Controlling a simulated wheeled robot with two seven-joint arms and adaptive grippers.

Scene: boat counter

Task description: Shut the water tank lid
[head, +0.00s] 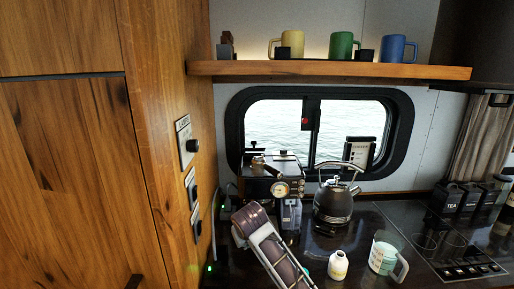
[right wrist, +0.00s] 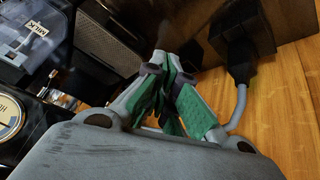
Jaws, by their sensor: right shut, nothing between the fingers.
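The coffee machine (head: 275,181) stands on the dark counter below the window, with a round gauge on its front. I cannot clearly pick out its water tank or lid; small dark parts stick up at its top left. My right gripper (head: 229,204) reaches up from the bottom of the head view to the left front of the machine, partly hidden by its own wrist. In the right wrist view its green-padded fingers (right wrist: 167,95) are shut and empty, in front of a dark ribbed box (right wrist: 108,38). I cannot tell contact. My left gripper is out of view.
The wooden wall (head: 165,130) with switches is close on the left. A plug with a grey cable (right wrist: 240,75) is beside the fingers. A mug shelf (head: 330,70) hangs above.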

